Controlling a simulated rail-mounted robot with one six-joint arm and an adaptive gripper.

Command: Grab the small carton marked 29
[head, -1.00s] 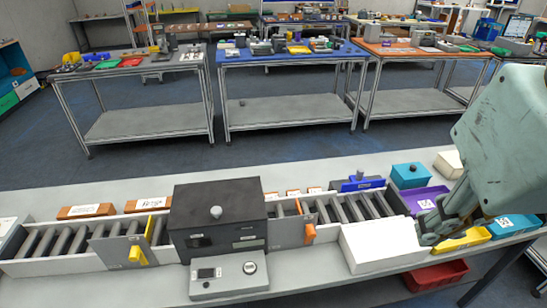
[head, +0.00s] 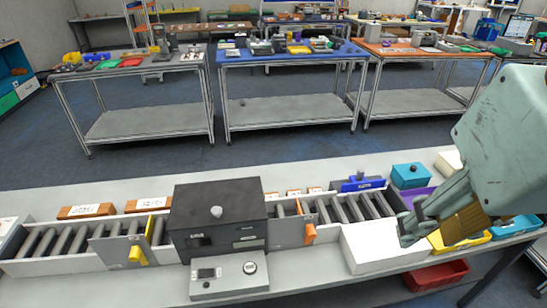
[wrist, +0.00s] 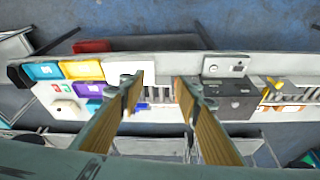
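Small brown cartons with white labels stand behind the conveyor; two are at the left, a left one (head: 86,211) and a right one (head: 148,204). More small cartons (head: 295,193) show partly behind the black scanner box (head: 218,222). The printed marks are too small to read, so I cannot tell which is marked 29. My gripper (head: 432,232) is at the right, above the white box and yellow tray, away from these cartons. In the wrist view its two brown-faced fingers are spread wide, with nothing between them (wrist: 160,90).
The roller conveyor (head: 75,236) runs along the bench, with upright plates beside the scanner. A white box (head: 383,247), yellow tray (head: 462,241), purple tray (head: 418,194) and teal box (head: 410,176) crowd the right end. A red bin (head: 437,275) sits lower in front.

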